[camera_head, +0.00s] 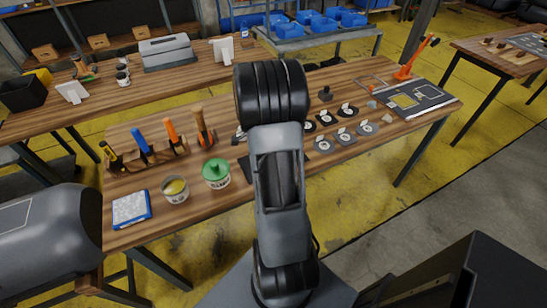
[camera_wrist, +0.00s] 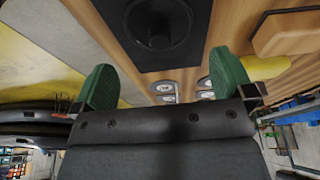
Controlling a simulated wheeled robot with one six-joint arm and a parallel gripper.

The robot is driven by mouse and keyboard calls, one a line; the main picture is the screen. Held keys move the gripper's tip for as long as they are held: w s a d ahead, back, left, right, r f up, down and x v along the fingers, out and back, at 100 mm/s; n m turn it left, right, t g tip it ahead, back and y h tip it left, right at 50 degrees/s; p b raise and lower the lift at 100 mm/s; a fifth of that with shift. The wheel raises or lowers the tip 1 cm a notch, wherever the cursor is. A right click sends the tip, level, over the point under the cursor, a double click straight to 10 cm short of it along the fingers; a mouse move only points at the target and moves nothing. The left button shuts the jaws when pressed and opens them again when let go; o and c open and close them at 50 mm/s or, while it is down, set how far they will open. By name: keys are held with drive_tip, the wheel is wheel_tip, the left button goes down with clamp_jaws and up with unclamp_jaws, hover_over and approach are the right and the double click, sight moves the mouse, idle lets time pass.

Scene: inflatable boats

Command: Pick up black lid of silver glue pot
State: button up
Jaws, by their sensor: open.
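In the wrist view, a round black lid (camera_wrist: 160,25) with a central knob lies on a dark square mat (camera_wrist: 185,58) on the wooden table. My gripper (camera_wrist: 165,72) is open and empty, its green fingers apart on either side of the mat's near edge. The lid is ahead of the fingertips, not between them. In the head view, my arm hides the lid and gripper; only part of the dark mat (camera_head: 245,167) shows. A silver pot (camera_head: 175,192) stands open with yellow content, left of a pot with a green lid (camera_head: 216,172).
A tool rack (camera_head: 150,157) holds several upright handles behind the pots. A blue-edged box (camera_head: 131,209) sits at the table's left. Several round valve parts (camera_head: 345,135) lie right of my arm. In the wrist view, a yellow object (camera_wrist: 265,67) is close beside the right finger.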

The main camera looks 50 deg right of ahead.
drive_tip(key=shift+p+x, duration=0.5)
drive_tip(key=shift+x, duration=2.55)
drive_tip(key=c, duration=0.5)
drive_tip(key=shift+r, duration=0.1)
